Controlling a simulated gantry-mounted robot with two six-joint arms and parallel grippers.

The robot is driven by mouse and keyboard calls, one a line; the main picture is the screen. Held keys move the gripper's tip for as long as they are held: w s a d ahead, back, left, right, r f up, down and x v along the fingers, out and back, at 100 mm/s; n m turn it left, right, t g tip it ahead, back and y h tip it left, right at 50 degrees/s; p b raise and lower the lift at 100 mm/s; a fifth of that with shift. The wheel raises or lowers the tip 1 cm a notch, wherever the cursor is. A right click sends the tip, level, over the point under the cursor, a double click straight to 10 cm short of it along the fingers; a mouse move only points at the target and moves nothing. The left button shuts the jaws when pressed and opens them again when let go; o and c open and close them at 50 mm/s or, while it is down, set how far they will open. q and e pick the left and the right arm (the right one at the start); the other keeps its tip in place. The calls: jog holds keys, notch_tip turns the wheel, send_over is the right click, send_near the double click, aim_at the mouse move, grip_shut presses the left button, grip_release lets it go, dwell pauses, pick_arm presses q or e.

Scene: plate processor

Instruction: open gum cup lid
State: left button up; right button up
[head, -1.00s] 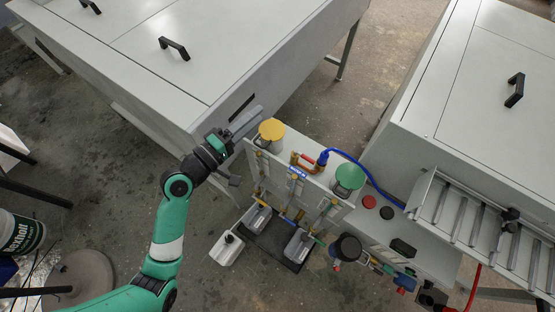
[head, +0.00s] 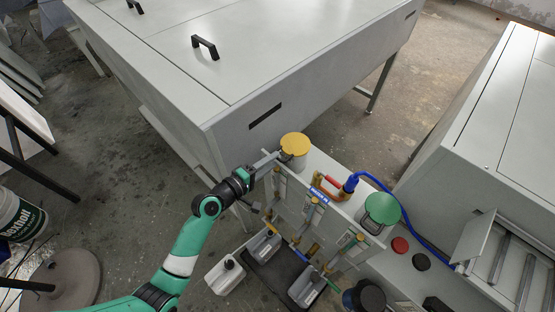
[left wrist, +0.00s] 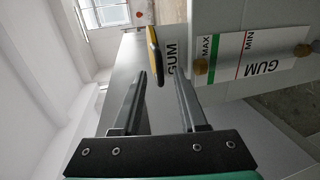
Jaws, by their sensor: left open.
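The gum cup's yellow lid (head: 296,142) sits on top of the cup behind the upright panel. My left gripper (head: 278,157) is at the lid's left edge in the head view. In the left wrist view the lid (left wrist: 153,45) shows edge-on as a thin yellow and dark disc, just past the fingertips and roughly in line with the gap. The left gripper (left wrist: 158,78) is open with nothing held. The cup's GUM lettering (left wrist: 172,58) shows beside the lid. I cannot tell whether a finger touches the lid. My right gripper is out of view.
A green lid (head: 381,208) sits on a second cup to the right. A large grey cabinet (head: 250,80) is close behind the yellow lid.

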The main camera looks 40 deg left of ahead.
aim_at(292, 147)
pick_arm(q)
jog(key=shift+b+x, duration=0.3)
jog(key=shift+x, duration=1.3)
jog(key=shift+c, duration=0.2)
grip_shut()
